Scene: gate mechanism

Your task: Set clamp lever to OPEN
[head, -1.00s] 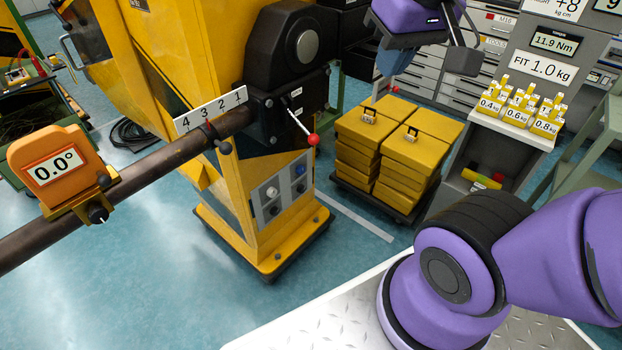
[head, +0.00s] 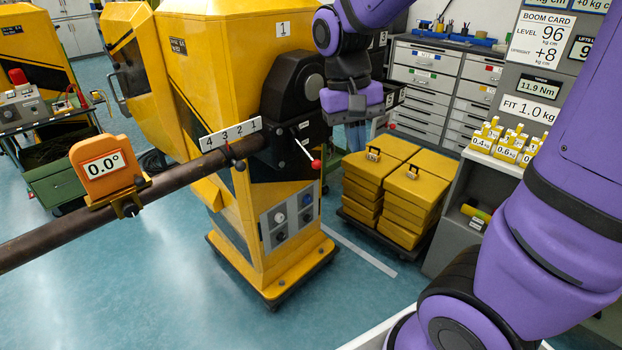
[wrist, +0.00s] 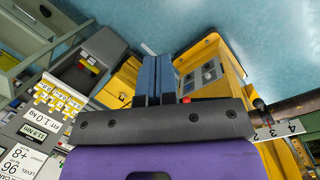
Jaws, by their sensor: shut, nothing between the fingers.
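The lever (head: 304,150) with a red ball end sits on the black clamp housing of the yellow machine in the head view. It slants down to the right, with a small label above it. I take this for the clamp lever; the label is too small to read surely. The red ball also shows in the wrist view (wrist: 186,100), partly hidden by my gripper's body. My gripper's blue fingers (wrist: 152,80) are shut and empty.
Yellow stacked cases (head: 412,195) stand to the right. Small weights (head: 505,140) sit on a grey stand. The floor in front is clear.

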